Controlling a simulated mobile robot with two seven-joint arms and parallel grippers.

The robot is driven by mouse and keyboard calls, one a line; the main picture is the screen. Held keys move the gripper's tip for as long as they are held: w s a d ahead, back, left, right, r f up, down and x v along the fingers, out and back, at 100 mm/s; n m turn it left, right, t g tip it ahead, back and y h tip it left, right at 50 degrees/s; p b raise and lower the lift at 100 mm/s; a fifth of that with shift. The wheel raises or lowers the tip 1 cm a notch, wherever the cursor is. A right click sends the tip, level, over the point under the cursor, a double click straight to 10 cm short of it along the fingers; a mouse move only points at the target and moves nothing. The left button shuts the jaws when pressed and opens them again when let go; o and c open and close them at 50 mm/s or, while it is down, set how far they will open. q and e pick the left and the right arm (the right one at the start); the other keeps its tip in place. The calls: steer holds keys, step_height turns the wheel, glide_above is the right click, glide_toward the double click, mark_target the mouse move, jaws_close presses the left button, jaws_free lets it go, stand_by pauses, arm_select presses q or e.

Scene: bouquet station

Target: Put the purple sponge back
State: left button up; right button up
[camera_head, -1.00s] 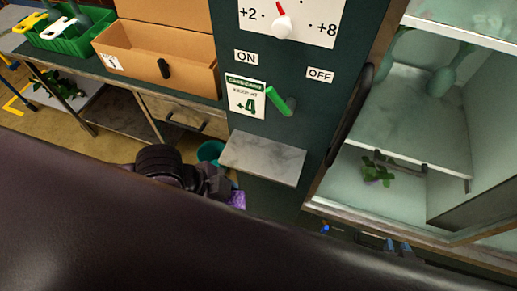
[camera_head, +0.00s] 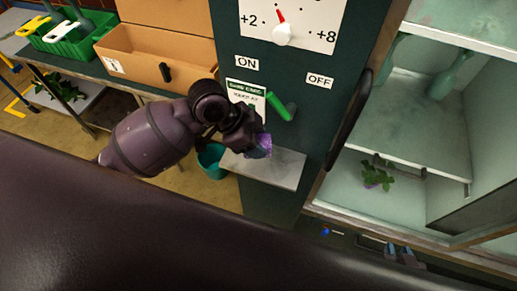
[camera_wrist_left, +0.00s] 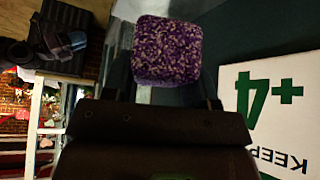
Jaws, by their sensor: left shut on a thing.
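The purple sponge (camera_head: 263,146) is a speckled block, partly hidden by my gripper in the head view. My left gripper (camera_head: 252,140) is shut on it and holds it over the small grey shelf (camera_head: 278,171) on the dark green panel. In the left wrist view the sponge (camera_wrist_left: 167,50) sits at the fingertips, in front of the panel. From the head view I cannot tell whether it touches the shelf. My right gripper (camera_head: 398,253) shows small and dark at the lower right, below the open cabinet, far from the sponge; its jaws are unclear.
A green lever (camera_head: 280,106) sticks out just above the shelf, beside a "+4" card (camera_head: 240,89). A teal bucket (camera_head: 211,160) stands below left. The open cabinet (camera_head: 410,125) with a green plant (camera_head: 377,178) is at the right.

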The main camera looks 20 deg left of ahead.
arm_select(q)
steer(key=shift+w+f, duration=0.25)
steer(key=shift+f, duration=0.4)
steer(key=shift+w+f, duration=0.2)
steer(key=shift+f, duration=0.4)
step_height(320, 180, down, 3)
steer(key=shift+f, duration=0.15)
steer(key=shift+w+f+p, duration=0.15)
steer(key=shift+f+p, duration=0.2)
steer(key=shift+f, duration=0.2)
steer(key=shift+f, duration=0.1)
steer(key=o, duration=0.8)
